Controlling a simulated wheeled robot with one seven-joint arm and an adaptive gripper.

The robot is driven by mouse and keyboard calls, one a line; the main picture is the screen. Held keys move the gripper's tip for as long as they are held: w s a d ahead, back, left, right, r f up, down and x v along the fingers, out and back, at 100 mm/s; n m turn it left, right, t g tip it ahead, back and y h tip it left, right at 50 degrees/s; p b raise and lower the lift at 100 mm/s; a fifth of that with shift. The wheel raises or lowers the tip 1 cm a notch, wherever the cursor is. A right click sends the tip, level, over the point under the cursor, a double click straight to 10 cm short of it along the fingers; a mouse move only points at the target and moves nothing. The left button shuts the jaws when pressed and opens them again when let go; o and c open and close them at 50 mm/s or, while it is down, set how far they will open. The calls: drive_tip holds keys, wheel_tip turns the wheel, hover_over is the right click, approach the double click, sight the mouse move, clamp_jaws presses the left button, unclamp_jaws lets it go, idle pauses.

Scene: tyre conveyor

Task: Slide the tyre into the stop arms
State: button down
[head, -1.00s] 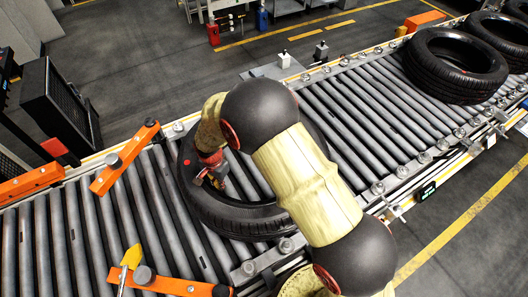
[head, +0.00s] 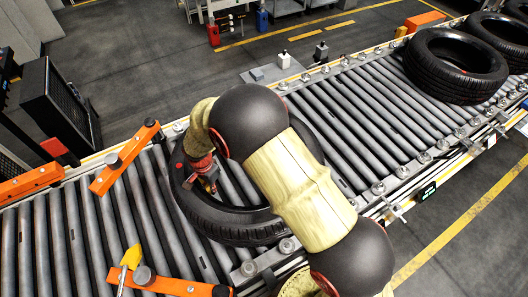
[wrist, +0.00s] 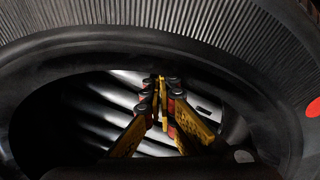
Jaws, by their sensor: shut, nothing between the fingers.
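The black tyre (head: 232,223) lies flat on the conveyor rollers, partly hidden by my arm. My gripper (head: 210,186) points down inside the tyre's central hole, near its left inner rim; contact is hard to tell. In the wrist view my shut, empty fingers (wrist: 161,82) show against the rollers within the hole, with the tyre's ribbed tread (wrist: 150,14) above. Two orange stop arms stand left of the tyre: the far one (head: 126,158) slants from the far rail, and the near one (head: 165,282) lies at the near side. A gap separates the tyre from both.
The roller conveyor (head: 95,220) runs from lower left to upper right. Another orange bar (head: 30,183) sits farther left at the far rail. More tyres (head: 455,65) lie at the upper right. Bare rollers lie between them and my arm.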

sight(180, 203)
drive_tip(key=shift+s+a, duration=0.25)
drive_tip(key=shift+a, duration=0.35)
drive_tip(key=shift+s+a, duration=0.25)
drive_tip(key=shift+a, duration=0.3)
drive_tip(key=shift+s+a+b, duration=0.1)
drive_tip(key=shift+s+a, duration=0.25)
drive_tip(key=shift+a, duration=0.4)
drive_tip(key=shift+s+a+b, duration=0.15)
drive_tip(key=shift+s+a, duration=0.15)
drive_tip(key=shift+a, duration=0.5)
drive_tip(key=shift+s+a+b, duration=0.1)
drive_tip(key=shift+s+a, duration=0.25)
drive_tip(key=shift+a, duration=0.5)
drive_tip(key=shift+s+a+b, duration=0.1)
drive_tip(key=shift+s+a, duration=0.25)
drive_tip(key=shift+a, duration=0.4)
drive_tip(key=shift+s+a+b, duration=0.1)
drive_tip(key=shift+s+a, duration=0.2)
drive_tip(key=shift+a, duration=0.4)
drive_tip(key=shift+s+a+b, duration=0.1)
drive_tip(key=shift+s+a, duration=0.25)
drive_tip(key=shift+a, duration=0.4)
